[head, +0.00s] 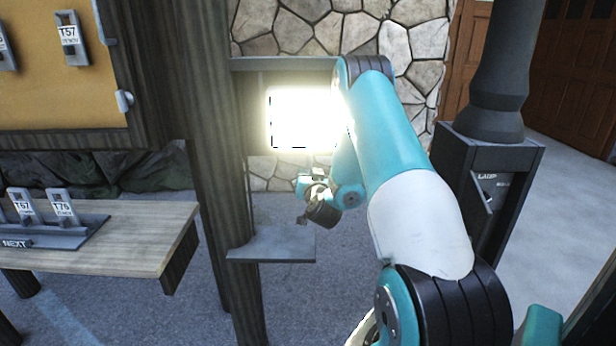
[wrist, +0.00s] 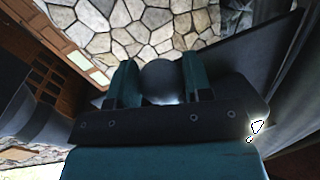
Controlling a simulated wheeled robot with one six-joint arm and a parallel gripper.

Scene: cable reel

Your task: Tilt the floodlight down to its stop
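The floodlight (head: 303,119) glows white in the middle of the head view, below a grey crossbar. Its glare hides its outline and its exact tilt. My gripper (head: 312,183) is just below the lamp, small and partly hidden by my own arm. In the wrist view my gripper's two teal fingers (wrist: 160,82) stand on either side of a round grey knob (wrist: 162,80). Both fingers appear to touch it. How the knob joins the floodlight is hidden. A small patch of glare shows at the right of the wrist view.
A wooden post (head: 205,150) stands left of the lamp, with a small grey shelf (head: 272,244) below it. A bench (head: 130,235) with tags is at left. A dark pedestal (head: 487,170) marked LAMP stands at right. A stone wall (head: 290,30) is behind.

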